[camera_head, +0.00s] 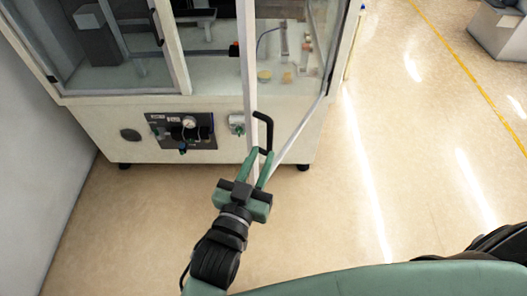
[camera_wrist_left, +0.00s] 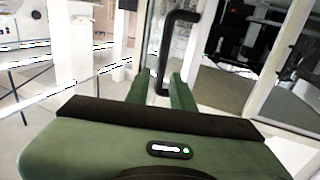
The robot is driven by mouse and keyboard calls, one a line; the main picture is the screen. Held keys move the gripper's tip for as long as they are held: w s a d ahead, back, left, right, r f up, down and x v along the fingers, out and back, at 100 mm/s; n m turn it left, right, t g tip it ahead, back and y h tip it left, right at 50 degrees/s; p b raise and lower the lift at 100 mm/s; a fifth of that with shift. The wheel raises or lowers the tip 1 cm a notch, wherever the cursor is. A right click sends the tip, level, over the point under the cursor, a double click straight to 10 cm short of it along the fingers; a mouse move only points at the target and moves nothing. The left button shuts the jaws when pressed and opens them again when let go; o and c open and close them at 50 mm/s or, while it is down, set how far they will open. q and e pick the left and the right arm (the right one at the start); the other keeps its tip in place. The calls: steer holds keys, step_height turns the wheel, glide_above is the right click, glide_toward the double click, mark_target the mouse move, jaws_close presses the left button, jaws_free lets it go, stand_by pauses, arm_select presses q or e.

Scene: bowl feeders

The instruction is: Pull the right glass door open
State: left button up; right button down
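The right glass door (camera_head: 250,70) stands swung out from the white cabinet, hinged on its right side, its free edge toward me. Its black bar handle (camera_head: 269,128) is on that free edge; it also shows in the left wrist view (camera_wrist_left: 172,45). My left gripper (camera_head: 260,158) is at the handle's lower end. In the left wrist view the fingers (camera_wrist_left: 160,85) stand apart on either side of the handle's lower part, with what looks like a gap. Whether a finger touches it I cannot tell. My right gripper is not in view.
The cabinet (camera_head: 85,125) has a panel with a gauge (camera_head: 189,122) low on its front. Small parts (camera_head: 287,77) lie inside behind the open door. A grey wall (camera_head: 35,150) is at the left. The floor (camera_head: 410,150) at the right is clear.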

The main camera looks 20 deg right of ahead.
arm_select(q)
steer(key=shift+w+f, duration=0.1)
steer(key=c, duration=0.4)
steer(key=w+a+f+n+b, duration=0.1)
steer(key=w+a+f+n, duration=0.1)
steer(key=w+a+f+n+y+b, duration=0.1)
steer(key=w+a+f+n, duration=0.1)
steer(key=shift+w+a+g, duration=0.2)
steer(key=shift+a+g, duration=0.1)
steer(key=shift+g, duration=0.1)
jaws_close()
steer(key=w+a+f+n+g+b, duration=0.1)
steer(key=w+a+f+n+b, duration=0.1)
steer(key=w+a+n+b, duration=0.15)
steer(key=a+r+n+g+h+b, duration=0.35)
steer(key=a+r+n+h, duration=0.2)
steer(key=a+r, duration=0.2)
steer(key=w+d+r+p, duration=0.1)
steer(key=d+p, duration=0.5)
steer(key=d, duration=0.6)
steer(key=shift+w+d+h, duration=0.15)
steer(key=shift+w+h, duration=0.2)
steer(key=shift+w, duration=0.3)
